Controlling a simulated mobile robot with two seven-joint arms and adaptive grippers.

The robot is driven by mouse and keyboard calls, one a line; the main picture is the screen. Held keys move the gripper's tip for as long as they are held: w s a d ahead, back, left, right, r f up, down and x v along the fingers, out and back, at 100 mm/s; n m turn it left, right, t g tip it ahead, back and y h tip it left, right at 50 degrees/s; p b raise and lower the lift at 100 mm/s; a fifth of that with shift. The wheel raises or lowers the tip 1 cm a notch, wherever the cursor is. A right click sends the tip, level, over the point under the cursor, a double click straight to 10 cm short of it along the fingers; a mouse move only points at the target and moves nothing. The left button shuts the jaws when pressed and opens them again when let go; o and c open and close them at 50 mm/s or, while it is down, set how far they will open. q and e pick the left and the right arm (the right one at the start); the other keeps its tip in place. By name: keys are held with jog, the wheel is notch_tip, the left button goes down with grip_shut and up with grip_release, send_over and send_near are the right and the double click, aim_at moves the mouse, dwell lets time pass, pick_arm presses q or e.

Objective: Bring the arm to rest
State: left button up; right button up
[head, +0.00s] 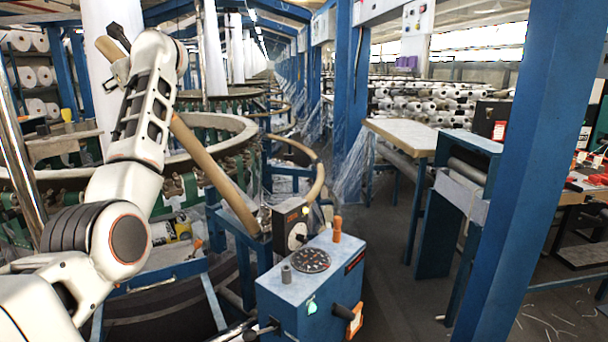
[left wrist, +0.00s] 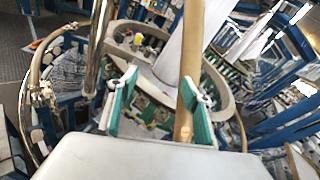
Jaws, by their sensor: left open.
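My left arm rises from the lower left in the head view, with its wrist high at the upper left. Its gripper (head: 112,46) is small there, partly hidden by the wrist, close to the upper end of a tan pole. In the left wrist view the left gripper (left wrist: 160,92) is open, with its two green-padded fingers well apart. The tan pole (left wrist: 190,45) passes beside the right finger in that picture; I cannot tell whether they touch. No held object shows between the fingers. My right gripper is in neither view.
The circular loom's ring (head: 215,122) lies behind my arm, with the tan pole (head: 215,172) slanting across it. A blue control box (head: 312,285) stands at the front centre. A blue post (head: 530,150) rises at right. Open floor (head: 395,240) lies between them.

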pick_arm(q)
jog(key=s+a+f+m+t+y, duration=0.25)
jog(key=f+m+y, duration=0.25)
jog(key=f+m, duration=0.85)
jog(key=s+d+f+m+t+h, duration=0.4)
jog(key=f+m, duration=0.4)
jog(key=f, duration=0.4)
jog(key=s+d+f+m+t+h, duration=0.1)
jog(key=s+d+f+m+h, duration=0.3)
jog(key=d+f+m+h, duration=0.55)
jog(key=s+d+f+m+t+h, duration=0.3)
jog(key=f+m, duration=0.4)
jog(key=f, duration=0.7)
jog(key=s+d+f+m+g+h, duration=0.1)
jog(key=s+d+f+m+g, duration=0.25)
jog(key=s+f, duration=0.5)
jog(key=s+d+f+m+g+h, duration=0.1)
jog(key=s+d+f+m+g, duration=0.1)
jog(key=s+f+m, duration=0.45)
jog(key=s+d+f+m+g, duration=0.1)
jog(key=s+f+m+g, duration=0.1)
jog(key=s+f, duration=0.5)
jog(key=s+d+f+m+g, duration=0.1)
jog(key=s+f+m+g, duration=0.1)
jog(key=s+f, duration=0.5)
jog(key=s+g, duration=0.1)
jog(key=s, duration=0.5)
jog(key=shift+s+d+m, duration=0.25)
jog(key=shift+s+m, duration=0.1)
jog(key=shift+m, duration=0.05)
